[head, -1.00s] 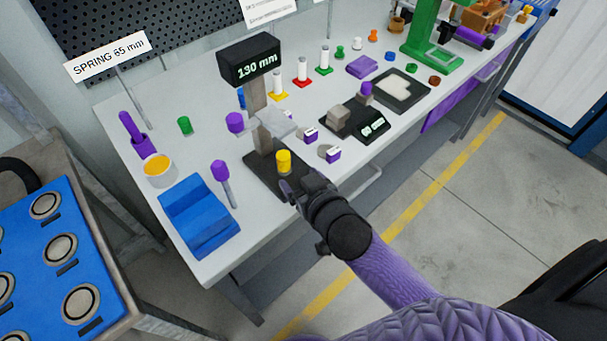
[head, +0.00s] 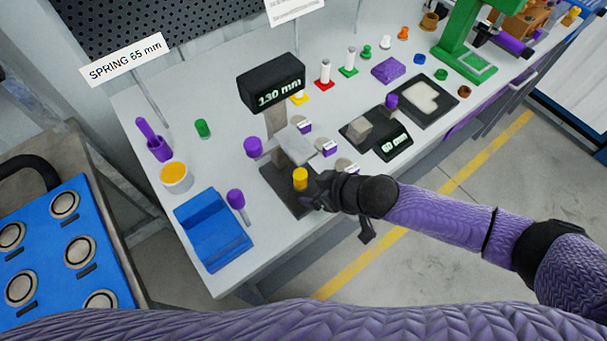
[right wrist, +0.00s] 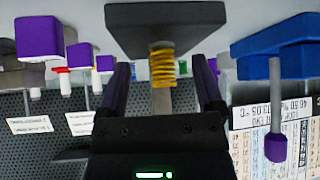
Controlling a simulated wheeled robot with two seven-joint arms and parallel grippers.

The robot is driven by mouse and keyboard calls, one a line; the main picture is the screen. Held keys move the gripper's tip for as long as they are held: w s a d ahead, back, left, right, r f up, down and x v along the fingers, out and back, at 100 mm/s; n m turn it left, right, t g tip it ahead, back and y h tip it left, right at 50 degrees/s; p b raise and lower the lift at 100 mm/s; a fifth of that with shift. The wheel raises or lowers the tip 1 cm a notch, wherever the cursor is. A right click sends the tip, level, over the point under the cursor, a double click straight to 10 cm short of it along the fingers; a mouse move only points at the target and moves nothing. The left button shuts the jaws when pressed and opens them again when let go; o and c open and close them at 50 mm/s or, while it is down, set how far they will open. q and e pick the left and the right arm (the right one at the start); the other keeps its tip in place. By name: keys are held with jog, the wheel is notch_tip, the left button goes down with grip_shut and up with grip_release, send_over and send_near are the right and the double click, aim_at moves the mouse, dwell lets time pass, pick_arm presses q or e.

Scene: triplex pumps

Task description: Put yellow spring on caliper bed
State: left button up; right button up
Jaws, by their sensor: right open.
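The yellow spring (head: 300,178) stands upright on the dark caliper bed (head: 279,193), below the pale jaw (head: 294,146) of the caliper whose display (head: 272,83) reads 130 mm. My right gripper (head: 316,192) is low beside the spring, at its right. In the right wrist view, which looks upside down, the spring (right wrist: 161,66) touches the bed (right wrist: 166,25) and shows between the open fingers of this gripper (right wrist: 162,82), with gaps on both sides. My left gripper is not in view.
A blue tray (head: 212,232), a purple-headed pin (head: 237,202) and a cup with yellow contents (head: 176,177) stand left of the caliper. The front table edge is close.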

aim_at(301, 175)
jog(key=w+a+b, duration=0.1)
jog(key=w+a, duration=0.1)
jog(key=w+a+f, duration=0.1)
jog(key=w+a, duration=0.1)
jog(key=shift+a+b, duration=0.25)
jog(key=shift+b, duration=0.15)
jog(key=shift+w, duration=0.1)
jog(key=shift+c, duration=0.2)
jog(key=c, duration=0.9)
grip_shut()
